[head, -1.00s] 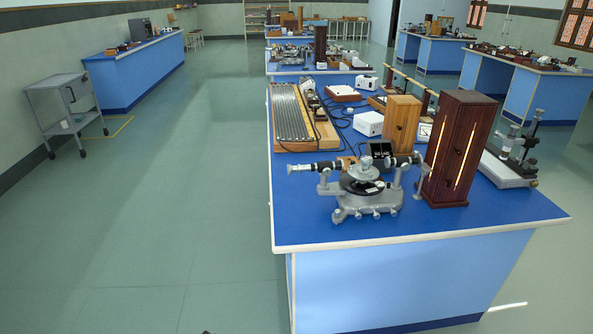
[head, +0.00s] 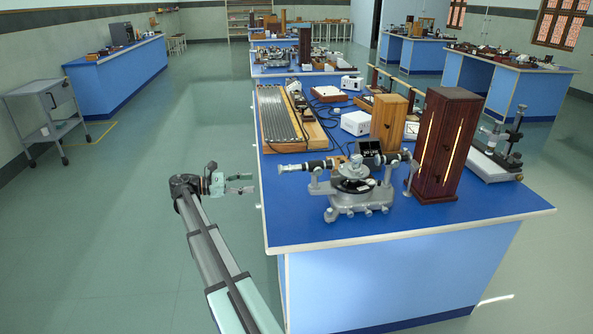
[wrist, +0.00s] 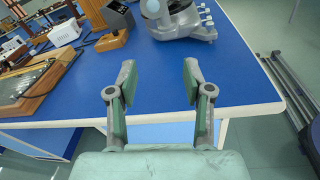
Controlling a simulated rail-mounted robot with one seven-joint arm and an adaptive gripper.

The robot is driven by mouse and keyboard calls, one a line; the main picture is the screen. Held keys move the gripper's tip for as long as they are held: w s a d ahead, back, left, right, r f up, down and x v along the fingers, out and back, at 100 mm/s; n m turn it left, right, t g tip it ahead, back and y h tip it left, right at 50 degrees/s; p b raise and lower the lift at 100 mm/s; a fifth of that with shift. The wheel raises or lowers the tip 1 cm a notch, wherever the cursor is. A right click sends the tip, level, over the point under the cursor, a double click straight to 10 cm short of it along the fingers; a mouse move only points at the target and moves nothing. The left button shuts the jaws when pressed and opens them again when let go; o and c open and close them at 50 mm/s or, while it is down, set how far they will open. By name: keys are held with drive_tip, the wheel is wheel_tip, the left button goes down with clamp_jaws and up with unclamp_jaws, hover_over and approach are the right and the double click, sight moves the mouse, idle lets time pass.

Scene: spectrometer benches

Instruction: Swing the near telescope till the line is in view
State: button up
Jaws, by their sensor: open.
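The near spectrometer (head: 355,190) stands on the near end of the blue bench, with a grey cast base and a round table in its middle. Its telescope tube (head: 308,165), black and silver, points left toward the bench's left edge. My gripper (head: 240,183) is open and empty, out to the left of the bench and apart from the telescope. In the wrist view my gripper (wrist: 156,85) shows two spread fingers before the bench edge. The spectrometer's grey base (wrist: 180,20) shows at the top there; the telescope is not clearly visible in that view.
A dark wooden lamp box (head: 447,145) with glowing slits stands right of the spectrometer. A small dark display (head: 369,148) sits behind it. A ribbed board (head: 285,117) lies farther back. The floor left of the bench is clear up to a grey trolley (head: 45,112).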

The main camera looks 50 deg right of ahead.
sight(292, 169)
drive_tip(key=shift+g, duration=0.7)
drive_tip(key=r+x, duration=0.1)
drive_tip(key=x, duration=0.5)
drive_tip(key=r+p+x, duration=0.1)
drive_tip(key=x, duration=0.4)
drive_tip(key=r+p+x, duration=0.1)
drive_tip(key=x, duration=0.5)
drive_tip(key=shift+d+r, duration=0.3)
drive_tip(key=shift+d, duration=0.1)
drive_tip(key=shift+s, duration=0.1)
clamp_jaws()
